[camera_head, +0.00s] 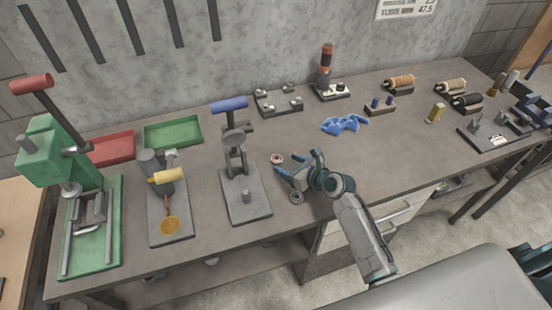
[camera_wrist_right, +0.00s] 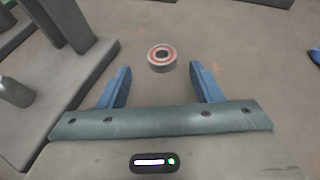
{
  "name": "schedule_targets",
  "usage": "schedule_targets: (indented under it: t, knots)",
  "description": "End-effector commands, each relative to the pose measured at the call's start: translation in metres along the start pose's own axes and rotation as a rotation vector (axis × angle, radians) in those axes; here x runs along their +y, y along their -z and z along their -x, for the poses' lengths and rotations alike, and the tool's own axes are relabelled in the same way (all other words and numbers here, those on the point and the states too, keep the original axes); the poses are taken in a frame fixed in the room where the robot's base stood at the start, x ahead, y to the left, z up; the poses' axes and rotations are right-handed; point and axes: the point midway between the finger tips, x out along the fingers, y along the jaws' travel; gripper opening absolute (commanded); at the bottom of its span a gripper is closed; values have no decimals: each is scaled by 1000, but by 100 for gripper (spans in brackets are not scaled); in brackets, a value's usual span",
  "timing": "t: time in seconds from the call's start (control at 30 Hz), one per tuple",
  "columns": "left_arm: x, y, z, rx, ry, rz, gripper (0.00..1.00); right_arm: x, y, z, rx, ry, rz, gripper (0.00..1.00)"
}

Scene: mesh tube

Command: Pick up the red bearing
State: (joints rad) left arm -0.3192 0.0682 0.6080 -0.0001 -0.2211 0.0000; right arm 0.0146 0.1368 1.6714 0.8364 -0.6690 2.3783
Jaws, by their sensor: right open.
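The red bearing (camera_head: 277,158) is a small ring with a red band, lying flat on the grey workbench (camera_head: 390,150) near the middle. It also shows in the right wrist view (camera_wrist_right: 162,58), just beyond and between the fingertips. My right gripper (camera_head: 292,170) is open with blue fingers, low over the bench, apart from the bearing; its fingers also show in the right wrist view (camera_wrist_right: 162,80). Nothing is between the fingers. A second, grey bearing (camera_head: 297,197) lies on the bench in front of the gripper. My left gripper is not in view.
A press with a blue handle (camera_head: 229,104) stands close left of the bearing. A yellow-handled tool (camera_head: 168,177) and a green press (camera_head: 60,160) stand farther left. A blue cloth (camera_head: 344,124) lies to the right. Red (camera_head: 110,150) and green (camera_head: 172,133) trays sit at the back.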

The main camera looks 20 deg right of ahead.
Motion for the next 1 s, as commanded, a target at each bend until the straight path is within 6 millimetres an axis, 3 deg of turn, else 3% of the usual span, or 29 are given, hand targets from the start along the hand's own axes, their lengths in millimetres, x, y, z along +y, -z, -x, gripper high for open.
schedule_targets:
  t: [0.27, 0.4, 0.63, 0.9, 1.0]
  knots:
    - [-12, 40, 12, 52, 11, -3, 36, -3, -1, -36, 1, 0, -2, 59]
    - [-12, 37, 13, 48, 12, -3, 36, -2, 0, -46, 0, 2, -1, 59]
    - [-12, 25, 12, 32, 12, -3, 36, -2, 1, -48, 1, 2, 0, 59]
    - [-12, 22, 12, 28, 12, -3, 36, -3, 1, -47, 1, 2, 0, 10]
    - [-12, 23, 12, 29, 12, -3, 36, -3, 1, -47, 1, 2, 0, 10]
